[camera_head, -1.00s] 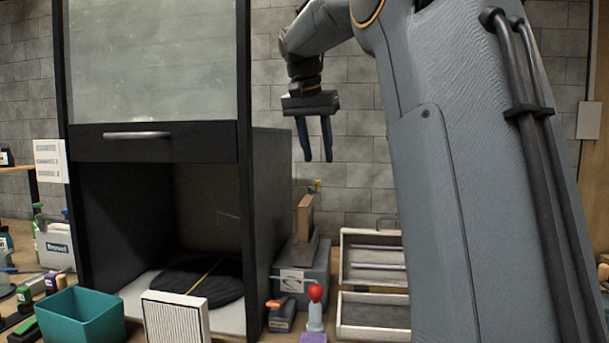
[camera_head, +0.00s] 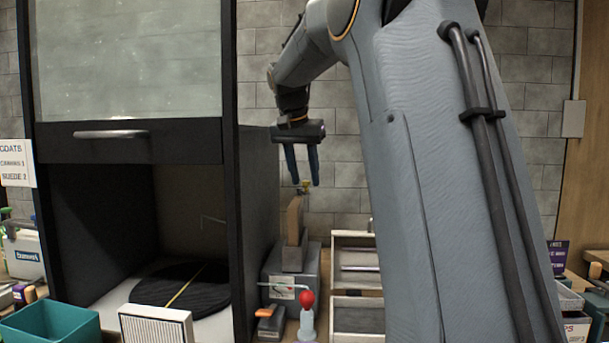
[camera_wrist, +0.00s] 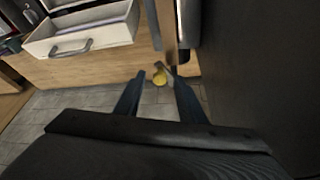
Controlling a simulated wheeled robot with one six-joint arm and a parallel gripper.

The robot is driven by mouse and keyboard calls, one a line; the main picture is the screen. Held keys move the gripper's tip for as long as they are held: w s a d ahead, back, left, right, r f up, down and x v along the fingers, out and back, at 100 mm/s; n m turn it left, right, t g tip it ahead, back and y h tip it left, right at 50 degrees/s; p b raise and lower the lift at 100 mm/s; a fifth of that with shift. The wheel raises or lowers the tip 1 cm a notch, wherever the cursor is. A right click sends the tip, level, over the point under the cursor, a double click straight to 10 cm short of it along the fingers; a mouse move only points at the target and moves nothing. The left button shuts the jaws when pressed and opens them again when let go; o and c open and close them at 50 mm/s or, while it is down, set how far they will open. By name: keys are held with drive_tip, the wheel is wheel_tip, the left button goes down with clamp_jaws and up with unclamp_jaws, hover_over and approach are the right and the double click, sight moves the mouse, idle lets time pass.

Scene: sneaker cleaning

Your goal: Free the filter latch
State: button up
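My gripper (camera_head: 302,178) is open and points down above a grey box (camera_head: 292,265) at the right side of the dark booth. A small yellow piece (camera_head: 305,187), possibly the latch, stands at the top of a brown upright part (camera_head: 294,220) behind the box. It appears at fingertip height in the head view. In the wrist view, the yellow piece (camera_wrist: 160,79) shows just past my open fingertips (camera_wrist: 152,72), nearer the right one. I cannot tell whether they touch. A white framed pleated filter (camera_head: 155,325) leans at the booth's front.
The booth (camera_head: 260,180) rises close to the left of my gripper. A red-topped bottle (camera_head: 307,318) and an orange-topped item (camera_head: 270,320) stand in front of the box. Open trays (camera_head: 355,315) lie to the right. A teal bin (camera_head: 55,322) is at lower left.

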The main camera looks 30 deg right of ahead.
clamp_jaws()
drive_tip(key=shift+d+r+n+p, duration=0.1)
drive_tip(key=shift+d+n+p, duration=0.05)
drive_tip(key=shift+n+p, duration=0.15)
drive_tip(key=shift+w+d+n+t+y+p, duration=0.3)
drive_tip(key=shift+d+n+y+p, duration=0.45)
drive_tip(key=shift+n+p, duration=1.15)
drive_tip(key=shift+w+d+n+t+y+p, duration=0.3)
drive_tip(key=shift+d+n+y+p, duration=0.5)
drive_tip(key=shift+n+p, duration=1.1)
drive_tip(key=shift+w+d+n+t+y+p, duration=0.25)
drive_tip(key=shift+d+n+y+p, duration=0.5)
drive_tip(key=shift+n+p, duration=1.1)
drive_tip(key=shift+d+n+b, duration=0.2)
drive_tip(key=shift+n+b, duration=0.1)
drive_tip(key=shift+n, duration=0.15)
